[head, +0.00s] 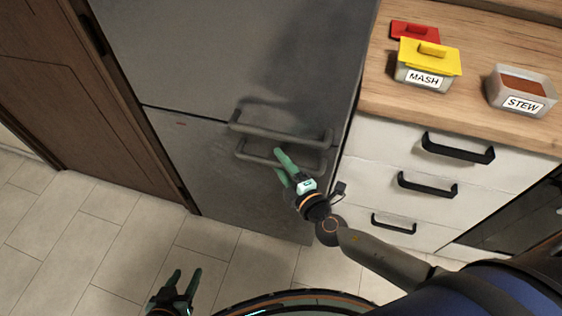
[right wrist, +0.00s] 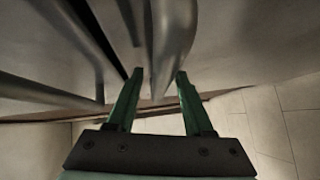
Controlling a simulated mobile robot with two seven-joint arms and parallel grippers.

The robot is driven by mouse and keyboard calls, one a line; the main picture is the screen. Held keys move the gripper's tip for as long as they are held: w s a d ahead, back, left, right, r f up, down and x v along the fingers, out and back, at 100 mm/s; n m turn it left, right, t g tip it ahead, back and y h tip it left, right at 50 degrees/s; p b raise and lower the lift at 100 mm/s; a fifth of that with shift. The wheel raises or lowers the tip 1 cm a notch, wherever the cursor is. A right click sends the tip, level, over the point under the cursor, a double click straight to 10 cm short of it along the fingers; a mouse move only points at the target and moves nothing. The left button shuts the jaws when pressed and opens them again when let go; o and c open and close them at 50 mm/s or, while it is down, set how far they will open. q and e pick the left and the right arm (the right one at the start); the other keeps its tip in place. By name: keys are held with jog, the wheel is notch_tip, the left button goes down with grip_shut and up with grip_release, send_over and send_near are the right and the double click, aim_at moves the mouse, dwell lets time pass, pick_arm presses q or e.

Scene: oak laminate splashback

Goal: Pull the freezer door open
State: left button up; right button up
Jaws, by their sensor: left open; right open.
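The grey fridge-freezer has an upper door (head: 235,55) and a lower door (head: 215,175), both looking shut. The upper handle (head: 280,134) and the lower handle (head: 256,160) are grey bars close together near the seam. My right gripper (head: 279,164) is open at the lower handle, its fingers pointing at the lower door. In the right wrist view, a grey bar (right wrist: 170,45) runs between the open fingers (right wrist: 160,75); contact cannot be told. Another bar (right wrist: 45,92) lies to the left. My left gripper (head: 180,280) is open and empty, low over the floor.
White drawers (head: 420,160) with black handles stand to the right, under a wooden worktop (head: 460,85). On it are a yellow-lidded MASH tub (head: 428,62), a STEW tub (head: 522,90) and a red lid (head: 413,31). Brown panelling (head: 60,85) is at left. The tiled floor (head: 90,235) in front is clear.

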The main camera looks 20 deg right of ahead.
grip_shut()
dwell(0.5)
dwell(1.0)
